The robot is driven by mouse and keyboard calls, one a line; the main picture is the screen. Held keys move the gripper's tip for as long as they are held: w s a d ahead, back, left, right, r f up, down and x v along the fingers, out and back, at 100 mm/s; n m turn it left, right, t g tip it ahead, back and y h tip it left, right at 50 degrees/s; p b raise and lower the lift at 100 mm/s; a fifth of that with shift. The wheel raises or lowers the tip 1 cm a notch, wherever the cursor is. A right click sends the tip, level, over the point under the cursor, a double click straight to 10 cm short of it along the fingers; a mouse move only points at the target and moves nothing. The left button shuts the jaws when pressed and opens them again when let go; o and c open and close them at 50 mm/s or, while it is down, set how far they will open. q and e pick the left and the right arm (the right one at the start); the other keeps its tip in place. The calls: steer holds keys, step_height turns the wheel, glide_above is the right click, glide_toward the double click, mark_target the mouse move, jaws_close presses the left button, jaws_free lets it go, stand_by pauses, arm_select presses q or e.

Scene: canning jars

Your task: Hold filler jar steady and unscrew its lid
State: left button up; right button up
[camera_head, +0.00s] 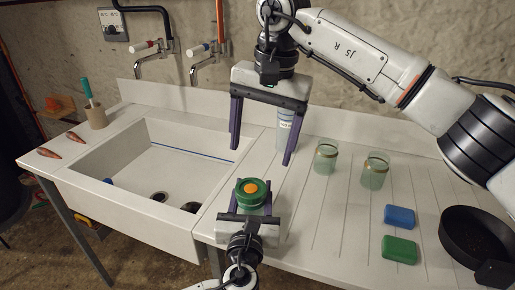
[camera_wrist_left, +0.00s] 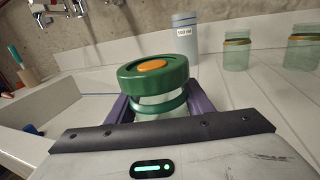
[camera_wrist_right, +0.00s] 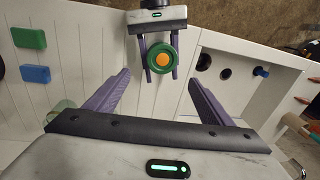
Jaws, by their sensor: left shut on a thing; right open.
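The filler jar (camera_wrist_left: 155,105) is a clear glass jar with a green lid (camera_head: 252,192) that has an orange centre. It stands upright on the drainboard beside the sink, and the lid is on it. My left gripper (camera_wrist_left: 158,108) is shut on the jar's glass body below the lid. The lid also shows in the right wrist view (camera_wrist_right: 161,60), with the left fingers on either side of the jar. My right gripper (camera_head: 262,150) is open and empty, pointing down above and behind the jar. Its spread fingers (camera_wrist_right: 160,88) show in the right wrist view, apart from the lid.
A labelled cylinder (camera_head: 284,131) stands behind the right gripper. Two open glass jars (camera_head: 326,158) (camera_head: 375,172), a blue block (camera_head: 399,216), a green block (camera_head: 399,250) and a dark round pan (camera_head: 476,245) are to the right. The sink (camera_head: 180,175) lies left.

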mark_target(250, 187)
steer(key=s+r+n+t, duration=0.2)
steer(key=s+n+t, duration=0.1)
steer(key=s+n, duration=0.3)
steer(key=shift+n+t, duration=0.3)
steer(key=shift+n, duration=0.1)
steer(key=x, duration=1.2)
steer(key=shift+w+a+f, duration=0.2)
steer(key=shift+w+a, duration=0.1)
steer(key=shift+w, duration=0.1)
steer(key=c, duration=1.3)
steer(key=shift+o, duration=0.2)
steer(key=shift+d+n, duration=0.15)
steer(key=shift+n, duration=0.55)
steer(key=n+y, duration=0.1)
steer(key=n, duration=0.2)
steer(key=shift+g, duration=0.4)
